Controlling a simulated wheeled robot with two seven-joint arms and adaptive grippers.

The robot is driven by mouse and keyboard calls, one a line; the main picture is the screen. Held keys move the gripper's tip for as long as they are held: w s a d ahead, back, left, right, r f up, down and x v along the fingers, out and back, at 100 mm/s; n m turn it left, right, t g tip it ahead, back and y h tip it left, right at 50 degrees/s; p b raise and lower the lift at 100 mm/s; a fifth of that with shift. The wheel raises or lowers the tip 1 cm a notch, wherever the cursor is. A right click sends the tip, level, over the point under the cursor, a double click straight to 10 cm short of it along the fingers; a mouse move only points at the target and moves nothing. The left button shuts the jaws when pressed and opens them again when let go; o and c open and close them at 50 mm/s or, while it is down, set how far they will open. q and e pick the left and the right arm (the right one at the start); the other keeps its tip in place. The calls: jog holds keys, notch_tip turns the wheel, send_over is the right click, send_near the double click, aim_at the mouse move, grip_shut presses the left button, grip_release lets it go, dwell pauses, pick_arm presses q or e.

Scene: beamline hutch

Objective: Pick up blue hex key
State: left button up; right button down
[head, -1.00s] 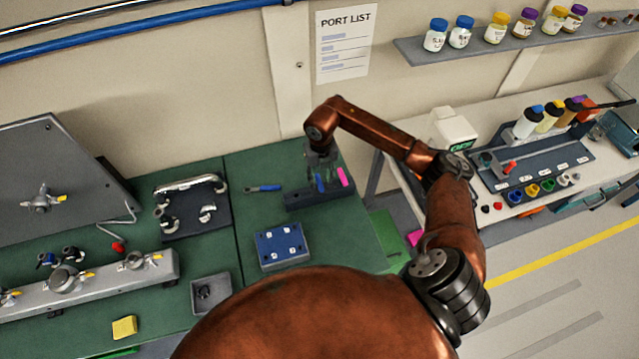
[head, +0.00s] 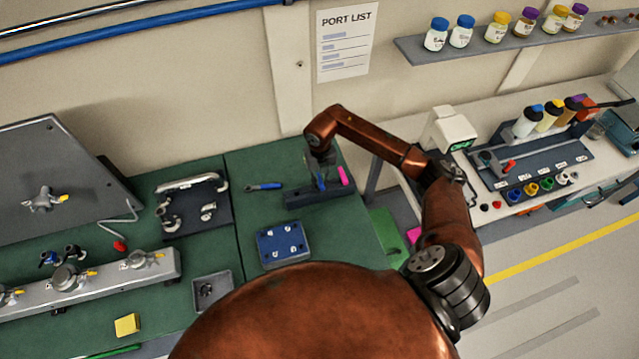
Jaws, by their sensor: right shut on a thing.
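The blue hex key (head: 321,184) stands in a dark holder block (head: 300,199) at the back right of the green bench, and only a small blue part of it shows. My right gripper (head: 321,176) points down over the block from above and is shut on the blue hex key. The fingers hide much of the key, so I cannot tell whether it has left its slot. A pink hex key (head: 344,175) stands in the same block just to the right. My left gripper is not in view.
A blue-handled tool (head: 265,186) lies left of the block. A blue plate with white-marked holes (head: 282,246) is in front. A dark tray with metal fittings (head: 195,207) lies farther left. My right arm covers the front middle. Bare green bench shows around the block.

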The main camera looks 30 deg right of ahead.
dwell(0.4)
jog(key=shift+r, duration=0.2)
notch_tip(320, 180, up, 10)
jog(key=shift+f+b, duration=0.15)
jog(key=shift+b, duration=1.1)
jog(key=shift+a+f, duration=0.1)
